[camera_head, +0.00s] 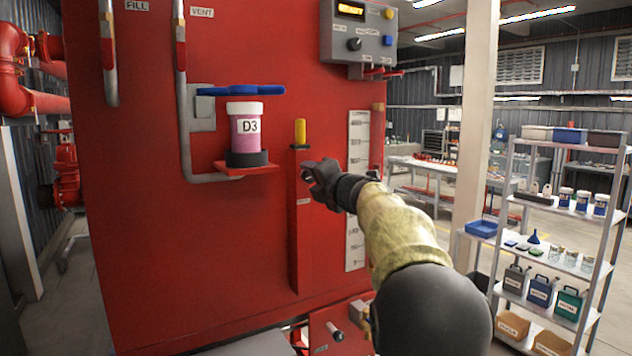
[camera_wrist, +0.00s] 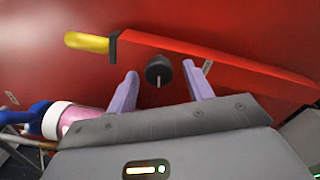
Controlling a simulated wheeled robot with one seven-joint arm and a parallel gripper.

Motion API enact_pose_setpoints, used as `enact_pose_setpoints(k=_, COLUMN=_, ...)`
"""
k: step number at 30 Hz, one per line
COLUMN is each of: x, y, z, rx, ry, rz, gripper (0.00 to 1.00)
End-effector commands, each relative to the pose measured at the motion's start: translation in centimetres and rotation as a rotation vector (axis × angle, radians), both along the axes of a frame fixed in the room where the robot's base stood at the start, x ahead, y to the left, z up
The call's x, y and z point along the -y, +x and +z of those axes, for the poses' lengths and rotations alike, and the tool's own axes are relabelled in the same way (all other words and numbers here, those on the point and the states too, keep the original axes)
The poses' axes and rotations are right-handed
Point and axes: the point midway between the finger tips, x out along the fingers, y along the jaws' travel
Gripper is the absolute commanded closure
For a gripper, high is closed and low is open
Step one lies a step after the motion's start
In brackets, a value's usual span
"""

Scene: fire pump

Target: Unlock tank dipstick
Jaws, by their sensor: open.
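The dipstick has a yellow handle (camera_head: 300,131) standing upright out of a tall red tube (camera_head: 301,235) on the red tank's front. In the wrist view the yellow handle (camera_wrist: 87,41) lies sideways at upper left, with a dark collar at the tube's end. A black round knob (camera_wrist: 158,70) with a pale line across it shows at the side of the tube. My gripper (camera_wrist: 160,69) is open, its two lavender fingers on either side of this knob. Contact cannot be told. In the head view my gripper (camera_head: 308,172) is below the handle and hides the knob.
A pink D3 jar (camera_head: 245,130) stands on a small red ledge just left of the tube, below a blue handle (camera_head: 241,90). A white level scale (camera_head: 357,190) is to the right. A control box (camera_head: 359,30) hangs above. A stocked shelf (camera_head: 540,230) stands at far right.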

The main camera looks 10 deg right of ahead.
Motion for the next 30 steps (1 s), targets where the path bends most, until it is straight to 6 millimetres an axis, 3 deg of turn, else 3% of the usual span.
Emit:
enact_pose_setpoints(k=8, x=0.7, y=-2.0, z=-0.1, rx=0.002, ry=0.002, rz=-0.002, gripper=0.48)
enact_pose_setpoints(k=30, x=4.9, y=-15.1, z=-0.1, rx=0.001, ry=0.000, rz=0.000, gripper=0.48)
